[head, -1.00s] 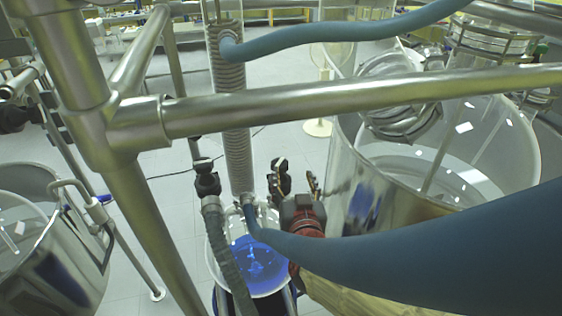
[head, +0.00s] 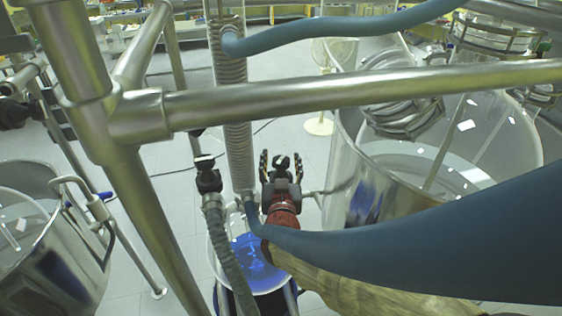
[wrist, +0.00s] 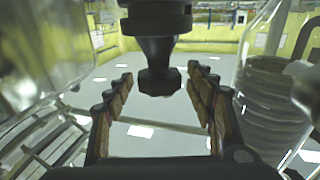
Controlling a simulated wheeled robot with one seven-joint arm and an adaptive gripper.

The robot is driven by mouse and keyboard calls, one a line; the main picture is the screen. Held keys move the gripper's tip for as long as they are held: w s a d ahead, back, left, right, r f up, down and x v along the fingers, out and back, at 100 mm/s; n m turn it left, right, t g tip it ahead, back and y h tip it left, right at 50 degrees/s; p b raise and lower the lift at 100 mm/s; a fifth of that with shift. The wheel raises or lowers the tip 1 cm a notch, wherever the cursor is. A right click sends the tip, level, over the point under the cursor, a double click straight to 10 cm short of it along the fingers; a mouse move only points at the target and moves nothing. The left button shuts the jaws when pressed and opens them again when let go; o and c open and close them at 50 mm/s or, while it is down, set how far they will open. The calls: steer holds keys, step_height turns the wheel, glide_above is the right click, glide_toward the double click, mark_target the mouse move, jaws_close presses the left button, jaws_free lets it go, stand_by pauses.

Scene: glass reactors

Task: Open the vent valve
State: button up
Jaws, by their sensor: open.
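The vent valve appears to be the black valve with a knob-like handle (wrist: 158,78), seen in the upper middle of the wrist view. In the head view the same black part (head: 281,162) shows beside the clear coiled column. My gripper (head: 281,158) is open, with one finger on each side of this handle. In the wrist view my gripper (wrist: 158,88) shows gaps between both fingers and the handle, with no clear contact. The lower part of the valve is hidden behind my gripper and wrist in the head view.
A second black valve (head: 208,178) with a grey hose stands left of the coiled column (head: 238,150). A flask of blue liquid (head: 250,262) is below. A steel rail (head: 350,98) and blue hoses (head: 400,252) cross in front. A large glass vessel (head: 350,150) is close on the right.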

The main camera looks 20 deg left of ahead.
steer(key=shift+w, duration=0.1)
steer(key=shift+c, duration=1.2)
steer(key=c, duration=0.9)
